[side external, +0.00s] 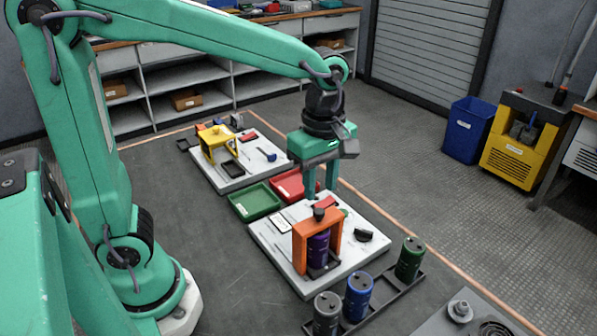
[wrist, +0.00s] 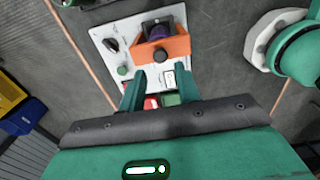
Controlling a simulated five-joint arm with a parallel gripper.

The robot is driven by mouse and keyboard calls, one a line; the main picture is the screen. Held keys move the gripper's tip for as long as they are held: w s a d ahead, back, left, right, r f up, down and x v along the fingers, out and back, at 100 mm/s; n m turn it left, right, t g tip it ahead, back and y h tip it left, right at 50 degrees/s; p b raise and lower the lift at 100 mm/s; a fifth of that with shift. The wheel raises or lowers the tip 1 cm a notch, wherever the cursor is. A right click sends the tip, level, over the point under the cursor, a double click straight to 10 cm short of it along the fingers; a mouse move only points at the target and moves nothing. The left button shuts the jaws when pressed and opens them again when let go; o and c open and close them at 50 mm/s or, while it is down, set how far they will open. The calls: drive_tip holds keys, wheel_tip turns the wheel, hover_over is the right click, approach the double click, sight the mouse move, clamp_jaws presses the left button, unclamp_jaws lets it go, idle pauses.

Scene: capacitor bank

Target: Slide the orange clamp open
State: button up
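The orange clamp (side external: 332,229) is an upright frame on a pale board (side external: 270,247), with a dark knob (side external: 319,213) on top. A purple capacitor (side external: 318,248) stands inside the frame. In the wrist view, the clamp (wrist: 178,48) lies beyond my fingertips, its knob (wrist: 160,55) facing me and the purple capacitor (wrist: 155,32) behind it. My gripper (side external: 320,190) points down, above and just behind the clamp in the side view. The fingers are apart with nothing visible between them; it also shows in the wrist view (wrist: 161,86). I cannot tell the exact gap to the clamp.
A rack (side external: 383,295) with grey, blue and green capacitors stands in front of the board. Green (side external: 254,203) and red (side external: 287,184) trays lie behind it. A second board (side external: 229,180) holds a yellow frame (side external: 219,143). Bare mat lies left of the boards.

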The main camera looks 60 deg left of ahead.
sight(318, 209)
drive_tip(key=shift+f, duration=2.5)
clamp_jaws()
drive_tip(key=shift+a, duration=0.2)
drive_tip(key=a, duration=0.6)
drive_tip(key=shift+a, duration=0.25)
drive_tip(key=shift+o, duration=0.2)
unclamp_jaws()
